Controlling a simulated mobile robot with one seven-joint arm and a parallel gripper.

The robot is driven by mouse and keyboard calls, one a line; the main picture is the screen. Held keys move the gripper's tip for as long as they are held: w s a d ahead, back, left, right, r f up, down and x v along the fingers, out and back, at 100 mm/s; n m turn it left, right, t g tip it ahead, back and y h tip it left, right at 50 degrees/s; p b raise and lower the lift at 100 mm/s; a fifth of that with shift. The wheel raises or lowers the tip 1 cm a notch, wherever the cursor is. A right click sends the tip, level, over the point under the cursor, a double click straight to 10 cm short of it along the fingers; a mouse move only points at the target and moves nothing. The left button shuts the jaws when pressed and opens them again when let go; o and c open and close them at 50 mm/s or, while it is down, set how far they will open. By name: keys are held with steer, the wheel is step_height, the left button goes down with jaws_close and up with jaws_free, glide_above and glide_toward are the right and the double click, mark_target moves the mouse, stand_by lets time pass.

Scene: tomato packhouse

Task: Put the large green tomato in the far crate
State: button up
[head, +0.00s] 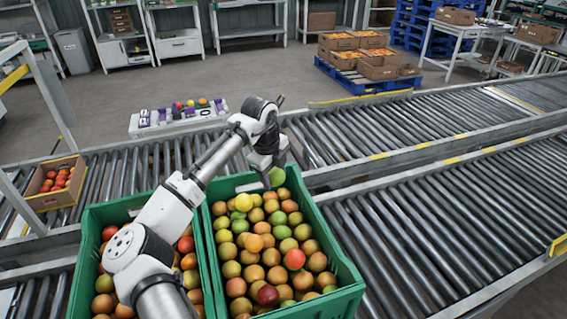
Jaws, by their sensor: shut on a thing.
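My gripper (271,168) points down over the back end of the right green crate (337,252). It is shut on a large green tomato (277,178), which shows just below the fingers. The tomato appears at about the height of the crate's back rim; its exact height is hard to tell. The right crate is full of mixed green, yellow, orange and red tomatoes. A left green crate (83,262), also holding tomatoes, stands beside it and is partly hidden by my arm.
Roller conveyors (420,215) run behind and to the right, mostly bare. A cardboard box of red tomatoes (50,199) sits at the left. A pale unit (150,128) with colored produce stands behind my arm. A blue pallet (365,85) with boxes is farther back.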

steer(key=shift+s+d+f+m, duration=0.15)
steer(key=shift+d+m, duration=0.15)
steer(key=shift+d, duration=0.2)
steer(key=shift+f, duration=0.2)
steer(key=shift+f+b, duration=0.55)
steer(key=shift+b, duration=0.15)
steer(key=b+x, duration=0.1)
steer(key=x, duration=0.2)
steer(key=s+a+b+x, duration=0.1)
steer(key=b+x, duration=0.1)
steer(key=x, duration=0.1)
steer(key=b+x, duration=0.2)
steer(key=x, duration=0.1)
steer(key=shift+s+a+f, duration=0.1)
steer(key=shift+s+f, duration=0.05)
steer(key=shift+f, duration=0.35)
steer(key=o, duration=0.8)
steer(key=c, duration=0.3)
steer(key=shift+c, duration=0.2)
